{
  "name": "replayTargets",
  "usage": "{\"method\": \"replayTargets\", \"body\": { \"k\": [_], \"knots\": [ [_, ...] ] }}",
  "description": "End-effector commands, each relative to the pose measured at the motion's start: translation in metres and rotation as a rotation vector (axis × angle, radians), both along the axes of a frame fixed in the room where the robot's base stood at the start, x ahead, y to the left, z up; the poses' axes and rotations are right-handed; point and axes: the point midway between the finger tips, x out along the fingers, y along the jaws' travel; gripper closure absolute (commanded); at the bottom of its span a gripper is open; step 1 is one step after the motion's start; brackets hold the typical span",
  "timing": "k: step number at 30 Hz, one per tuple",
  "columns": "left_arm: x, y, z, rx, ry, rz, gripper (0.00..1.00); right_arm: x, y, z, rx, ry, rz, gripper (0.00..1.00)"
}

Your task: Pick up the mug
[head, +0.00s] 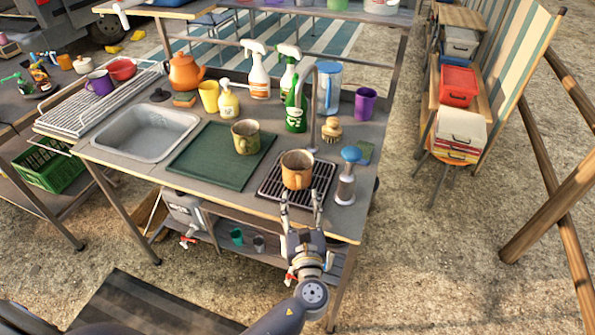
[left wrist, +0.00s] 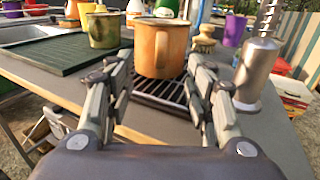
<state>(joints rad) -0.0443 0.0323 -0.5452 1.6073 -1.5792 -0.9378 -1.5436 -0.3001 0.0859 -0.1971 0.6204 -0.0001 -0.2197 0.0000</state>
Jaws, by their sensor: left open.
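An orange-brown mug (head: 297,173) stands upright on a black drip grate (head: 325,180) at the front right of the worktop, its handle towards the front in the head view. It also shows in the left wrist view (left wrist: 161,48), straight ahead. My left gripper (head: 300,198) is at the front edge of the worktop, just short of this mug. Its fingers are apart and empty, one to each side of the mug in the left wrist view. A weathered yellow-green mug (head: 246,137) stands on the green mat behind it to the left. My right gripper does not show.
A soap dispenser (head: 347,178) stands close to the right of the grate, with a brush (head: 332,130) behind. The green mat (head: 205,160) and sink (head: 148,133) lie left. Spray bottles (head: 259,75), a blue pitcher (head: 329,86) and a purple cup (head: 365,104) line the back.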

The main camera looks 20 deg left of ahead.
Motion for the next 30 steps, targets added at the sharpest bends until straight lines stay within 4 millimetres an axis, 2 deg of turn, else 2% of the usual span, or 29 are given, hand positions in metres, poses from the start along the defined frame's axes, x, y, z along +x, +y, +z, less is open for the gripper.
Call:
{"method": "replayTargets", "body": {
  "k": [5,9,17,18,20,24,30],
  "knots": [
    [0.026,0.010,0.010,0.001,-0.003,0.002,0.51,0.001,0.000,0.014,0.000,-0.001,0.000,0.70],
    [0.041,0.016,0.007,-0.001,-0.001,0.001,0.51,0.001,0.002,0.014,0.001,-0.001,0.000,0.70],
    [0.044,0.017,0.006,-0.002,-0.001,0.000,0.51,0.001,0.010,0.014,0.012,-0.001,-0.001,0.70],
    [0.044,0.017,0.006,-0.002,-0.001,0.000,0.53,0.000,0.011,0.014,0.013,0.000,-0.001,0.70],
    [0.044,0.017,0.006,-0.002,-0.001,0.000,0.67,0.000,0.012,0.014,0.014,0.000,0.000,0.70],
    [0.044,0.017,0.005,-0.002,-0.001,0.000,0.98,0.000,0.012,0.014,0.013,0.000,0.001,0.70],
    [0.044,0.017,0.006,-0.001,-0.002,0.000,1.00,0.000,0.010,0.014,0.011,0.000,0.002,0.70]
  ]
}}
